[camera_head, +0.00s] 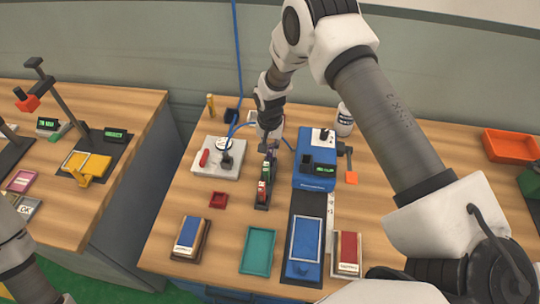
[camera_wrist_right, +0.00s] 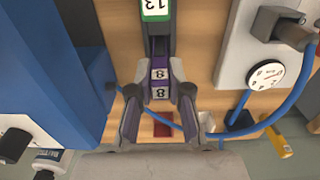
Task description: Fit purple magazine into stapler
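My right gripper (camera_head: 270,136) points down at the back end of a narrow black rack (camera_head: 260,203) on the middle table. In the right wrist view, its two fingers (camera_wrist_right: 160,110) flank a purple magazine (camera_wrist_right: 160,92) with white "8" labels. I cannot tell whether the fingers press on it. A green-labelled magazine (camera_head: 265,171) and a red one (camera_head: 262,188) stand nearer in the rack. My left gripper is out of view; only part of that arm shows.
A grey plate with a gauge (camera_head: 207,172) and blue hose lies left of the rack. A teal tray (camera_head: 258,251), a blue tray (camera_head: 304,243) and boxes (camera_head: 188,238) lie in front. An orange bin (camera_head: 511,146) is far right. A gap separates the left table (camera_head: 120,108).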

